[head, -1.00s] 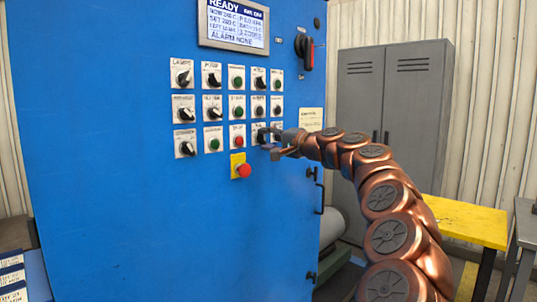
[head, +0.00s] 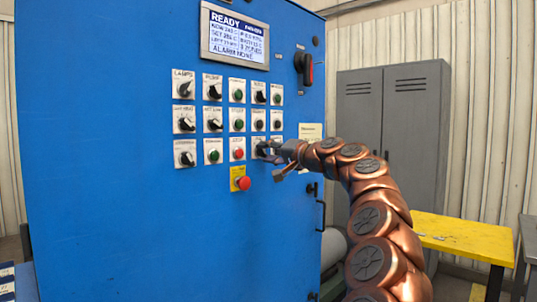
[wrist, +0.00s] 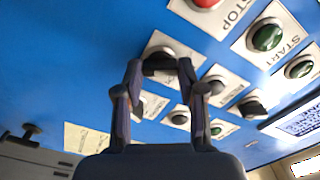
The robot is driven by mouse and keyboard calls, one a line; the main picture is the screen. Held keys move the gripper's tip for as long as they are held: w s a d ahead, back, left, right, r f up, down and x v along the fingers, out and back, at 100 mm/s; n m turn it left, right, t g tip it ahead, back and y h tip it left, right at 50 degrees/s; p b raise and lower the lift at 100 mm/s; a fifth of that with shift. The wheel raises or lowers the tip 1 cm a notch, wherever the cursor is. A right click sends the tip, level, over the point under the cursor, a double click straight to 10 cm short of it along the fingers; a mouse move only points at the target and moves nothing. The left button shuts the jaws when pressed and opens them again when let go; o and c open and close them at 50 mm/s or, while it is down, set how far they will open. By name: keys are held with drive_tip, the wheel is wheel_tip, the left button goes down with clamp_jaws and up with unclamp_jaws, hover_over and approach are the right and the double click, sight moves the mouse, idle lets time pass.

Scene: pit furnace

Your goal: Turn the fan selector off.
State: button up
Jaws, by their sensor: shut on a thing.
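The selector knob (head: 261,148) at my gripper is black on a white label plate, in the bottom row of the blue cabinet's panel, right of a red button. Its label is too small and covered to read, so I cannot confirm that it is the fan selector. My gripper (head: 272,155) reaches it from the right in the head view. In the wrist view, my gripper (wrist: 159,66) has its two fingers closed on either side of the black knob (wrist: 160,59). The fingers hide part of the knob, and its exact pointing angle cannot be told.
Several other knobs and buttons surround it closely, including a red STOP button (head: 238,154) and a red emergency button (head: 243,183) below. A display (head: 236,35) reads READY and ALARM NONE. A grey locker (head: 390,120) and yellow table (head: 460,238) stand at right.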

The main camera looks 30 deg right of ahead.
drive_tip(key=o, duration=1.1)
drive_tip(key=shift+o, duration=0.2)
drive_tip(key=v, duration=1.2)
